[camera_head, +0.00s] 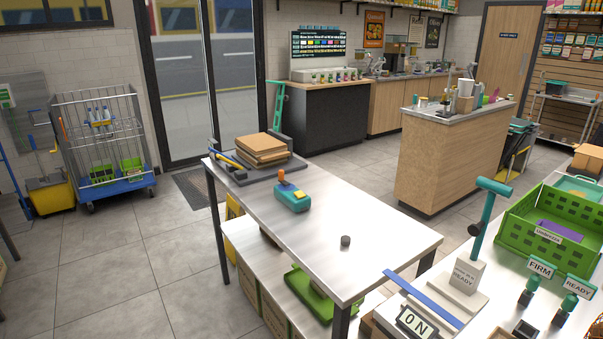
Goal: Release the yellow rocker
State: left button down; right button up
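No part clearly readable as a yellow rocker shows. A small yellow strip (228,158) lies beside a blue bar at the left end of the dark base (262,172) that carries a stack of brown cardboard (262,146), on the far end of the steel table. It is too small to tell whether it is a rocker. Neither of my grippers is in view.
The steel table (330,210) holds a teal block (293,199) with an orange knob and a small dark cylinder (346,240). Grey floor lies open at left.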

aim_at(299, 194)
jog(key=i+j+z, duration=0.2)
jog(key=i+j, duration=0.25)
jog(key=i+j+z, duration=0.15)
jog(key=i+j, duration=0.35)
jog(key=i+j+z, duration=0.2)
jog(key=i+j, duration=0.2)
jog(key=j, duration=0.25)
